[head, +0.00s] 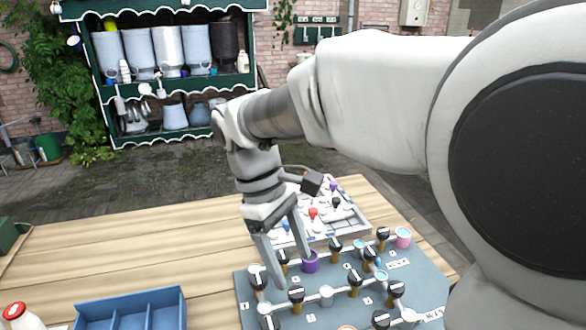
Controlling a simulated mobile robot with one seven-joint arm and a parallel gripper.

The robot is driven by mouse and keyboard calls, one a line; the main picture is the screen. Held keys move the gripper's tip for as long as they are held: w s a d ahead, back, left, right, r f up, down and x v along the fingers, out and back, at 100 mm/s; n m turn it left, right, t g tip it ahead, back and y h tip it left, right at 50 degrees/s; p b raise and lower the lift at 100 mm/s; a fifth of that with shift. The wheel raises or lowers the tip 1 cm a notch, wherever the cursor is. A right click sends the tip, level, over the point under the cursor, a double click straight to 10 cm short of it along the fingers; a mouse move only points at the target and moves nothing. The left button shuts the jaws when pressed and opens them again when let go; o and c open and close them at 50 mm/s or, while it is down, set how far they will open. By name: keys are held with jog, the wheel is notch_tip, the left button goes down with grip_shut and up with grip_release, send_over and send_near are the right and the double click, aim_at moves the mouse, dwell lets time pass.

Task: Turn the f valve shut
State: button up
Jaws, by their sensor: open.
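A blue-grey board (330,312) on the table carries a run of pale pipes with several black-handled valves, among them one at the left edge (258,274), one at the front (296,293) and one in the middle (355,277). Small white label plates lie beside them, too small to read, so I cannot tell which valve is f. My gripper (291,256) points down over the back left of the board, open, its fingers spread apart. A black valve handle (282,257) shows between or just behind the fingertips; I cannot tell whether they touch it.
A purple cup (310,264) stands by the right fingertip, and a pink one (403,237) at the board's back right. A blue divided box (130,310) and a red-capped bottle (18,318) are front left.

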jog(key=shift+n+g+h, duration=0.3)
jog(key=shift+n, duration=0.2)
jog(key=b+x, duration=0.1)
jog(key=x, duration=0.5)
jog(key=a+b+x, duration=0.1)
jog(key=x, duration=0.5)
jog(key=b+x, duration=0.1)
jog(key=x, duration=0.5)
jog(key=shift+w+a+f+b, duration=0.3)
jog(key=shift+a+f+b, duration=0.05)
jog(key=shift+f+b, duration=0.1)
grip_shut()
